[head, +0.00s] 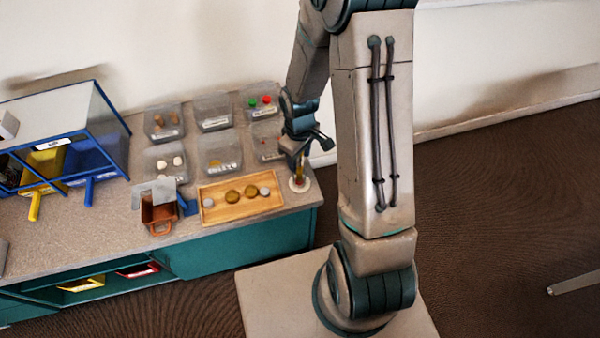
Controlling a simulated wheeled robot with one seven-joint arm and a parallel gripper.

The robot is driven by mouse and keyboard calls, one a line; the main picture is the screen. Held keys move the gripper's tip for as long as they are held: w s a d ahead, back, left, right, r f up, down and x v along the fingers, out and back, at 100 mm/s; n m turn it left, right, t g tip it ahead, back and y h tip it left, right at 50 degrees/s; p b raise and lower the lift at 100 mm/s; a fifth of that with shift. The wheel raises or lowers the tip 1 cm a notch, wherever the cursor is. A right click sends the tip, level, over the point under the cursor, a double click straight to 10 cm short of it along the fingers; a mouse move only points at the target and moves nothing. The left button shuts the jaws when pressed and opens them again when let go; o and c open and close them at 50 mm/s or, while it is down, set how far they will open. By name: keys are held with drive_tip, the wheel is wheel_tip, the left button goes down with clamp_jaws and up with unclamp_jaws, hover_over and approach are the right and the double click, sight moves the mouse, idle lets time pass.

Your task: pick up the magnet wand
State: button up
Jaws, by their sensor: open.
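What looks like the magnet wand (300,172) stands upright near the right end of the counter, a slim brownish rod on a round white base. My gripper (298,158) points down at the top of the rod, with its fingers close around or just beside it. The fingers are small and partly hidden by the wrist. I cannot tell whether they touch the rod. The gripper is open.
A wooden tray (211,216) with several round pieces lies left of the wand. Clear bins (220,168) stand behind it. A brown container (160,229) and a blue-framed rack (115,118) are farther left. The counter's right edge (318,190) is near.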

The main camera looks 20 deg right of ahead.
drive_tip(key=shift+f, duration=0.15)
clamp_jaws()
